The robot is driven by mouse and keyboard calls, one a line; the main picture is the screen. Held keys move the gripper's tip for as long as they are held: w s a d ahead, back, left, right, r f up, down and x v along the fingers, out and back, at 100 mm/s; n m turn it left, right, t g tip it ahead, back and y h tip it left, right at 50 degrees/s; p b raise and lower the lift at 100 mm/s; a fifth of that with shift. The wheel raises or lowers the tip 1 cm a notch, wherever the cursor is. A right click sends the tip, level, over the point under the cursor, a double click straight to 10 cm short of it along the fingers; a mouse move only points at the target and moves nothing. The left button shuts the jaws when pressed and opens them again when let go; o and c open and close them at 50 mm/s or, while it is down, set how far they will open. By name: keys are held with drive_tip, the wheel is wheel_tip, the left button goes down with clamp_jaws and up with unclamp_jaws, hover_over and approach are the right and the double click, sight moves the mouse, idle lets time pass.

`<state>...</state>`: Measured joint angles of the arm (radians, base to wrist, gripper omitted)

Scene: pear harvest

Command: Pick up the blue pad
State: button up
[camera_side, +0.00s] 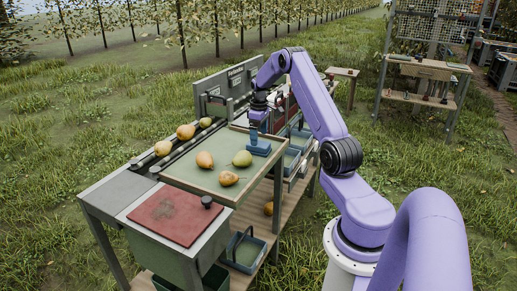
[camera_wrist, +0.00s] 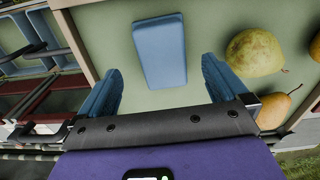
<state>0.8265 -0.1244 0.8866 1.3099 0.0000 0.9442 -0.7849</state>
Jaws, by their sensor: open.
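The blue pad (camera_wrist: 160,50) is a flat rounded rectangle. It lies on the green tray surface (camera_wrist: 115,22) in the wrist view, just beyond and between my fingers. In the side view, my gripper (camera_side: 257,130) points down above the blue pad (camera_side: 258,148) at the far right corner of the green tray. The exact gap between fingertips and pad is hard to judge there.
A green pear (camera_wrist: 255,52) and a yellow pear (camera_wrist: 274,110) lie right of the pad in the wrist view. In the side view, several pears (camera_side: 186,132) rest on a rail behind the tray. A red mat (camera_side: 175,215) is at the front, and blue bins (camera_side: 245,250) are below.

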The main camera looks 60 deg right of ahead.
sight(258, 147)
drive_tip(key=f, duration=0.5)
drive_tip(key=shift+w+a, duration=0.1)
drive_tip(key=shift+a, duration=0.1)
drive_tip(key=c, duration=1.1)
drive_tip(key=shift+c, duration=0.2)
